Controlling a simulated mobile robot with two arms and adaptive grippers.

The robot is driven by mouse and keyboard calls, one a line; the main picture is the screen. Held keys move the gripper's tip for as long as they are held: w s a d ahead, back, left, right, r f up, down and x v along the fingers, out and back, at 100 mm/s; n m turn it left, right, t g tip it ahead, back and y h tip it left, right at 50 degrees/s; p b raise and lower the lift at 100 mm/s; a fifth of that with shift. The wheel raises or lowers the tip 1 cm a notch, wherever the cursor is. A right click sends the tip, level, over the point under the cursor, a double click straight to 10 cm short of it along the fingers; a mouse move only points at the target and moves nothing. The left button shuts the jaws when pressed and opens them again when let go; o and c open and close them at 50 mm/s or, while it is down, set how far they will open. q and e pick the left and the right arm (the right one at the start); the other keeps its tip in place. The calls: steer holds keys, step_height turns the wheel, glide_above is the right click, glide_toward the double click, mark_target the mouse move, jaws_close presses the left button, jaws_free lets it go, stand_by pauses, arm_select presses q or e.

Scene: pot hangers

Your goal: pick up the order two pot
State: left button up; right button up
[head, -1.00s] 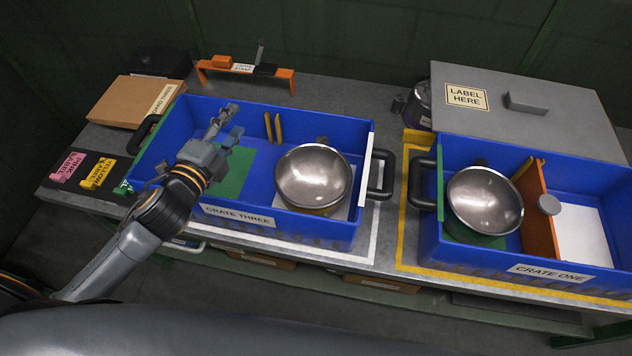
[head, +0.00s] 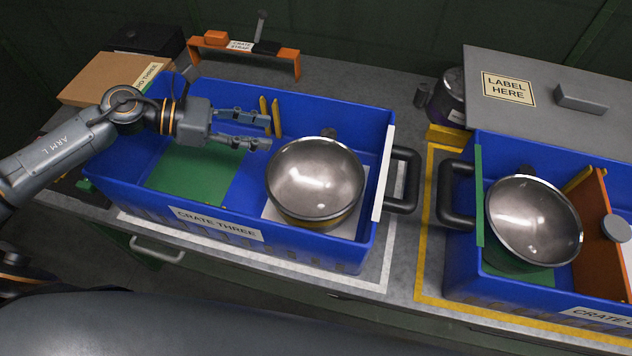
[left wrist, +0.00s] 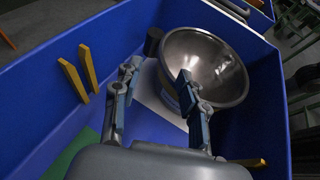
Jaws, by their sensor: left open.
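A shiny metal pot (head: 315,180) stands on a white pad in blue crate three (head: 345,252). A second metal pot (head: 535,222) stands on a green pad in blue crate one (head: 455,270). A third pot (head: 449,95) is partly hidden behind the grey lid. I cannot read which is order two. My left gripper (head: 262,131) is open and empty over crate three, up and left of its pot. In the left wrist view, the open fingers (left wrist: 157,76) point toward the crate three pot (left wrist: 205,68), with the right finger overlapping its rim. My right gripper is out of view.
Two yellow uprights (head: 271,117) stand by crate three's back wall. A grey lid (head: 545,115) marked "LABEL HERE" lies behind crate one. An orange strap frame (head: 285,60) and a cardboard box (head: 115,78) sit behind crate three. Crate three's green pad (head: 190,175) is bare.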

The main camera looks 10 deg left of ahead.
mark_target(301, 141)
arm_select(q)
steer(key=p+x, duration=0.1)
steer(key=x, duration=0.4)
steer(key=shift+d, duration=0.15)
steer(key=x, duration=0.1)
steer(key=p+x, duration=0.1)
steer(key=x, duration=0.1)
steer(key=p+x, duration=0.1)
steer(key=shift+s+d+f, duration=0.15)
steer(key=shift+s+d, duration=0.1)
steer(key=shift+d+f, duration=0.15)
jaws_close()
